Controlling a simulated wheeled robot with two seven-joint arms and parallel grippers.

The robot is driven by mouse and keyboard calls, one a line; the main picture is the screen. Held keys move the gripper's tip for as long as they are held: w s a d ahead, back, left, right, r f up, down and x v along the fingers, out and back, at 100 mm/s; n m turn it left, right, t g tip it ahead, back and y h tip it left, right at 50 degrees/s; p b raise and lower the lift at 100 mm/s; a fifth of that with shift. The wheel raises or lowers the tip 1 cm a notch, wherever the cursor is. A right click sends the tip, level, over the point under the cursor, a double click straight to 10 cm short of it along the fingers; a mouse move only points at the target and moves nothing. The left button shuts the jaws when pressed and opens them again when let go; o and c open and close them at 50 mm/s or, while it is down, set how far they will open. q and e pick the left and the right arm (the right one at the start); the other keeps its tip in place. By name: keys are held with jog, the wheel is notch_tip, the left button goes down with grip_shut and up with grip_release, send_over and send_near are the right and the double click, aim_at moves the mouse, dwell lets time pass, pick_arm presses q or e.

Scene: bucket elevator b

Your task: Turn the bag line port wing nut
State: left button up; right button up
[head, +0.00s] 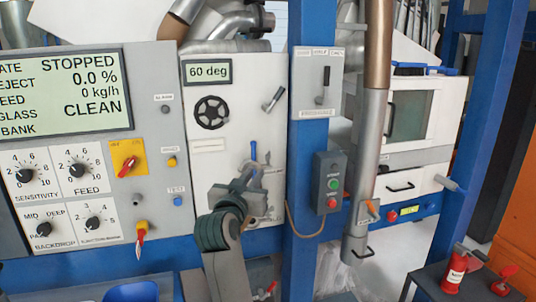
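My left gripper (250,177) is in front of the lower part of the light panel (208,75) with the "60 deg" display. My grey arm rises to it from below. The fingers point at the panel, and their gap is too small to make out. A small blue lever (253,150) stands upright just above the gripper. Small metal fittings (267,158) show beside the fingers. I cannot tell which part is the bag line port wing nut; the gripper hides part of that area. My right gripper is not in view.
A black handwheel (211,112) is on the panel above the gripper. A blue post (307,190) with a start/stop box (330,182) stands to the right. A control panel (95,190) with knobs is left. A vertical pipe (370,130) stands beyond the post.

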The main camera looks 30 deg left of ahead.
aim_at(268, 153)
pick_arm(q)
jog(key=p+x, duration=0.4)
jog(key=x, duration=1.1)
jog(key=shift+w+a+p, duration=0.2)
jog(key=shift+p, duration=0.15)
jog(key=shift+w+a, duration=0.25)
jog(key=shift+w, duration=0.4)
jog(key=shift+c, duration=0.6)
grip_shut()
